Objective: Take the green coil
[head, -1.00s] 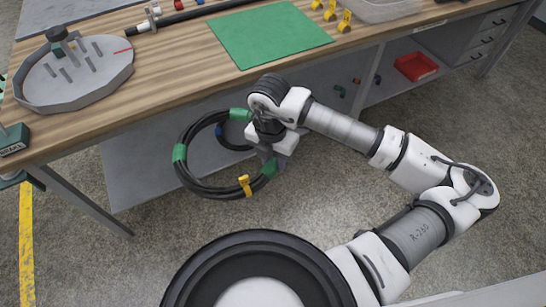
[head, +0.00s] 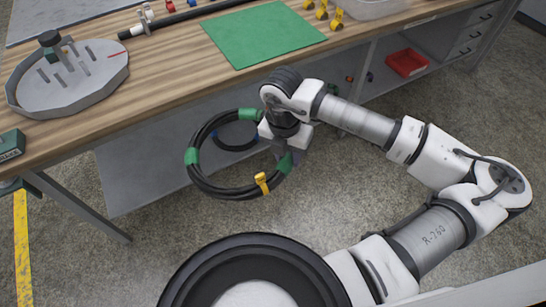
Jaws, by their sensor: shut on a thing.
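The green coil (head: 225,191) is a black hose loop with green bands and a yellow clip (head: 262,183). It hangs in front of the workbench, below the tabletop level. My gripper (head: 286,158) is at the coil's right side, shut on it near the lower right green band. My arm and wrist hide part of the coil's right side.
A second dark coil with blue bands (head: 236,149) lies behind, on the lower shelf (head: 140,180). The wooden workbench (head: 180,75) bears a green mat (head: 262,35) and a round grey tray (head: 65,98). A red bin (head: 407,62) is on the right shelf. Open floor lies in front.

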